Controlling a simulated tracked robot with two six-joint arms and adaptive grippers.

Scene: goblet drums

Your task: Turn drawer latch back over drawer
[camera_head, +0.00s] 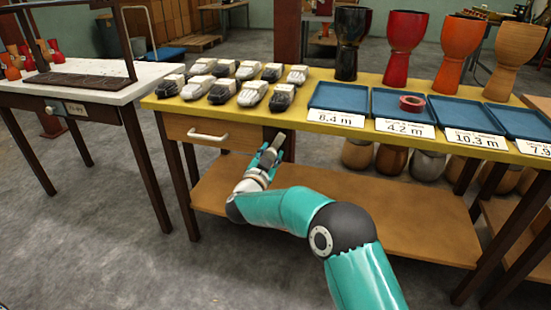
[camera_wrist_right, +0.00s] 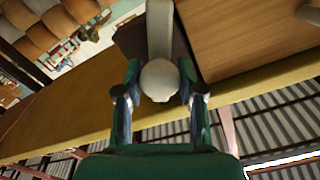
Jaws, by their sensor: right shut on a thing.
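The wooden drawer (camera_head: 210,132) with a white bar handle (camera_head: 208,135) sits under the left end of the yellow table and looks shut. The pale grey latch (camera_head: 279,140) is just right of the drawer front. In the right wrist view the latch (camera_wrist_right: 160,32) is a straight bar with a rounded knob, in front of a dark block and beside the wooden drawer front (camera_wrist_right: 240,35). My right gripper (camera_head: 267,157) has its fingers on both sides of the knob, also in the wrist view (camera_wrist_right: 160,90), and is shut on it. My left gripper is not in view.
Black and white shoe-like items (camera_head: 222,90) stand in rows on the table (camera_head: 325,75). Blue trays (camera_head: 340,96), number cards and several goblet drums (camera_head: 405,45) are to the right. A lower wooden shelf (camera_head: 400,215) is below my arm. A white side table (camera_head: 95,92) stands left.

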